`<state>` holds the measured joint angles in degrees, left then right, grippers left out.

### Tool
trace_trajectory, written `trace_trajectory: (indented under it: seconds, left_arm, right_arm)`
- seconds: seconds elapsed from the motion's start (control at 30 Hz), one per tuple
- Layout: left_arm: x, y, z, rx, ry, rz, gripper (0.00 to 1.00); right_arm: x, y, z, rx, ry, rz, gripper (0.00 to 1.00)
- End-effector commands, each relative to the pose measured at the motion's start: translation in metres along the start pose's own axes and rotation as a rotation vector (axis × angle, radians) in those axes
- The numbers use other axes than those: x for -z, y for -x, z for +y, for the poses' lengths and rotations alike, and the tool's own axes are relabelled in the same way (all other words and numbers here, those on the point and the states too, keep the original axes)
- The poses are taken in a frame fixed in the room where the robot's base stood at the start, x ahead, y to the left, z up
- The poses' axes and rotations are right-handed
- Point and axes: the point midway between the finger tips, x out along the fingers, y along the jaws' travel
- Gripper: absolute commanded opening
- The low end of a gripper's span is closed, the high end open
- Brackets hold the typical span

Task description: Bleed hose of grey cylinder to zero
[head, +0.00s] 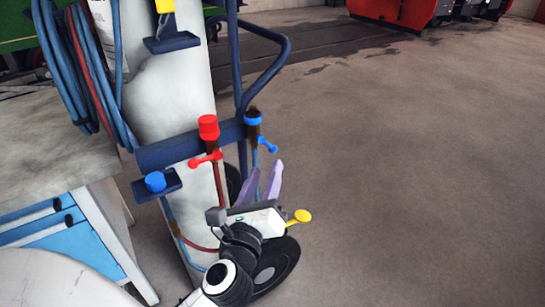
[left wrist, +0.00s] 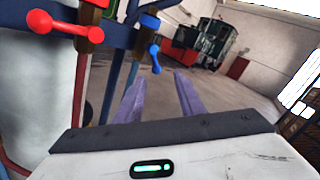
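The grey cylinder (head: 170,95) stands upright on a dark blue trolley (head: 190,146). A red-capped fitting (head: 208,128) with a red lever (head: 206,159) sits on the trolley crossbar, and a blue-capped fitting (head: 253,119) with a blue lever (head: 268,145) sits to its right. In the left wrist view the red lever (left wrist: 52,24) and blue lever (left wrist: 154,58) hang beyond the fingers. My left gripper (head: 263,180) is open and empty, its purple fingers pointing up just below the blue lever, apart from it in the picture. My right gripper is not in view.
A yellow knob (head: 301,216) shows beside my left gripper. A trolley wheel (head: 277,265) is behind my wrist. Coiled hoses (head: 68,70) hang at the upper left above a workbench (head: 50,150). The floor (head: 420,180) to the right is clear.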

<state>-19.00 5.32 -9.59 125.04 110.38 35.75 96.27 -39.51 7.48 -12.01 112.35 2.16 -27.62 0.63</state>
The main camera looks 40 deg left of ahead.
Motion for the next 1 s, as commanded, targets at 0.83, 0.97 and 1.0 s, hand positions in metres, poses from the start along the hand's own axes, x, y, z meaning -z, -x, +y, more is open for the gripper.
trace_trajectory:
  seconds: [0.83,0.97,1.0]
  left_arm:
    - [0.006,-0.103,0.009,-0.034,0.134,0.021,0.35]
    - [0.006,-0.105,0.009,-0.034,0.135,0.022,0.35]
    - [0.006,-0.105,0.009,-0.034,0.135,0.022,0.35]
  right_arm:
    - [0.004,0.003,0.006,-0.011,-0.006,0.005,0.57]
    - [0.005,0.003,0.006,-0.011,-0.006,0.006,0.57]
    - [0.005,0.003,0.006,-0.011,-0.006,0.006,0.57]
